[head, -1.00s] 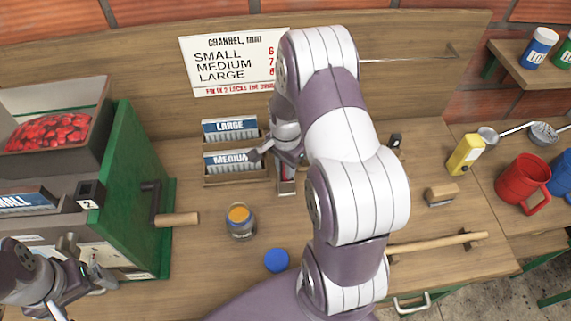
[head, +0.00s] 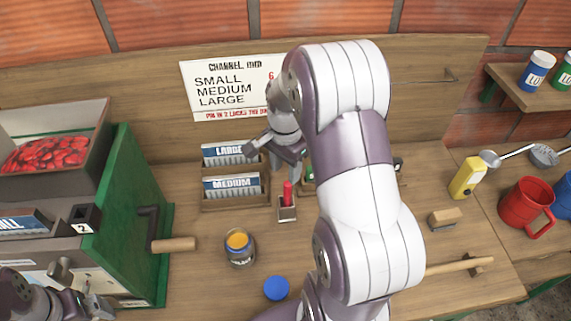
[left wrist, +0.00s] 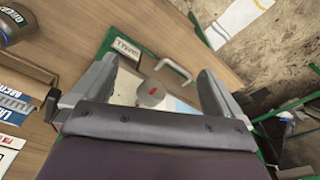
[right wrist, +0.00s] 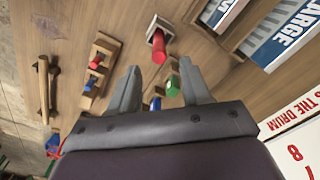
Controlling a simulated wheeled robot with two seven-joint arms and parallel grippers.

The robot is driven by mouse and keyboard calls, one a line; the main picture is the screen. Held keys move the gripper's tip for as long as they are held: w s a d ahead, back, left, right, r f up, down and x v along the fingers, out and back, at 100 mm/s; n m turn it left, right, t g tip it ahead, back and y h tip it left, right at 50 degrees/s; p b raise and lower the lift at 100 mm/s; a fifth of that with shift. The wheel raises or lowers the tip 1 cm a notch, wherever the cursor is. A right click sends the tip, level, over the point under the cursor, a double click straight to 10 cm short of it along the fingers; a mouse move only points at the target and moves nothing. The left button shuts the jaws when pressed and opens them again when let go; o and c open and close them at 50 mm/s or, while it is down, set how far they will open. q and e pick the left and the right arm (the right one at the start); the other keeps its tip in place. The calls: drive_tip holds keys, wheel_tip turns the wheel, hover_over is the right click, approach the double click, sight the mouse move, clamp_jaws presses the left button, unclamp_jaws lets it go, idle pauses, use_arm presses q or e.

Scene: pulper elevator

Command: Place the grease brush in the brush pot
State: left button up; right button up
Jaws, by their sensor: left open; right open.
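The grease brush, its red handle (head: 287,192) upward, stands in the small square brush pot (head: 286,213) on the bench in front of the card racks. The handle (right wrist: 158,50) and the pot (right wrist: 158,26) also show in the right wrist view, beyond the fingertips. My right gripper (head: 272,155) is open and empty above and behind the brush, apart from it. Its two spread fingers (right wrist: 160,82) show in the right wrist view. My left gripper (left wrist: 158,85) is open and empty, at the lower left of the head view beside the green machine.
An open tin (head: 239,250) and a blue lid (head: 276,288) lie in front of the pot. The green machine (head: 135,220) with its crank stands left. A yellow bottle (head: 467,177), a wooden block (head: 444,219) and a red mug (head: 525,205) are right. My right arm hides part of the bench.

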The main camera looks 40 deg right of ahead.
wheel_tip(320, 180, up, 2)
drive_tip(key=shift+r, duration=0.15)
drive_tip(key=s+a+f+n, duration=0.1)
drive_tip(key=s+a+n, duration=0.3)
drive_tip(key=a+n, duration=0.2)
drive_tip(key=s+a+n+t, duration=0.1)
drive_tip(key=s+a+n, duration=0.3)
drive_tip(key=a+n, duration=0.3)
drive_tip(key=n, duration=0.3)
drive_tip(key=shift+s+a+f, duration=0.2)
drive_tip(key=shift+s+f, duration=0.05)
drive_tip(key=shift+f, duration=0.15)
drive_tip(key=shift+a, duration=0.1)
